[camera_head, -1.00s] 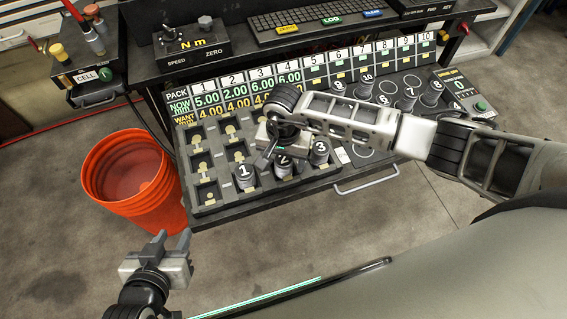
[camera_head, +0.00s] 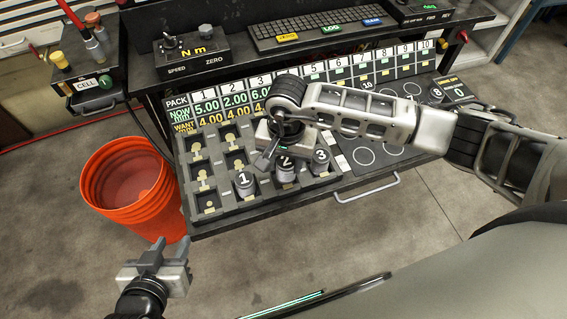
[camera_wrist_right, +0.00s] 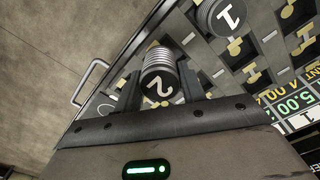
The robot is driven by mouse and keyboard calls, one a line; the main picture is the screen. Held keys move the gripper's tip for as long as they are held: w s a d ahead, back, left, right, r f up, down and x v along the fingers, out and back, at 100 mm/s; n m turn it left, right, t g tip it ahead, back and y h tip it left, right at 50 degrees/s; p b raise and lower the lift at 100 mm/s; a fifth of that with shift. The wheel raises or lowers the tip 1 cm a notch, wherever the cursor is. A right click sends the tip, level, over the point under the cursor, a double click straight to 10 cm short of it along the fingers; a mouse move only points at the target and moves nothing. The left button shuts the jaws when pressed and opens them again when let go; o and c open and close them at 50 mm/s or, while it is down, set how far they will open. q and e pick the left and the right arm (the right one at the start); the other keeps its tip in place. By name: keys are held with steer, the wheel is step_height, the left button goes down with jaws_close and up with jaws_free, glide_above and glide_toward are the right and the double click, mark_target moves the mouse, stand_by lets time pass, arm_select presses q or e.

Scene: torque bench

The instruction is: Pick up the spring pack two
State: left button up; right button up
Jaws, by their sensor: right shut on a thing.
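Spring pack two (camera_head: 286,163), a dark cylinder with a white 2 on its top, stands in the front row of the slotted tray (camera_head: 214,212), between pack one (camera_head: 244,181) and pack three (camera_head: 320,158). In the right wrist view, pack two (camera_wrist_right: 158,84) shows its ribbed silver side between the fingers. My right gripper (camera_wrist_right: 158,88) is shut on it. In the head view my right wrist partly covers the tray behind the pack. Whether the pack's bottom is clear of its slot is hidden. My left gripper (camera_head: 160,250) is open and empty, low left, away from the tray.
An orange bucket (camera_head: 125,190) stands on the floor left of the bench. The number board (camera_head: 205,107) lies behind the tray. A bench handle (camera_head: 367,190) sticks out in front. Several empty slots are behind pack one. My right arm covers much of the bench's right side.

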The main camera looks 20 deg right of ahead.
steer(key=s+r+b, duration=0.1)
steer(key=s+r, duration=0.7)
steer(key=s, duration=0.4)
steer(key=shift+s+d+r, duration=0.15)
steer(key=shift+s+d, duration=0.1)
steer(key=shift+w, duration=0.1)
stand_by(0.5)
steer(key=w+d+r+n, duration=0.6)
steer(key=w+r, duration=0.2)
steer(key=w, duration=0.2)
steer(key=shift+w, duration=0.4)
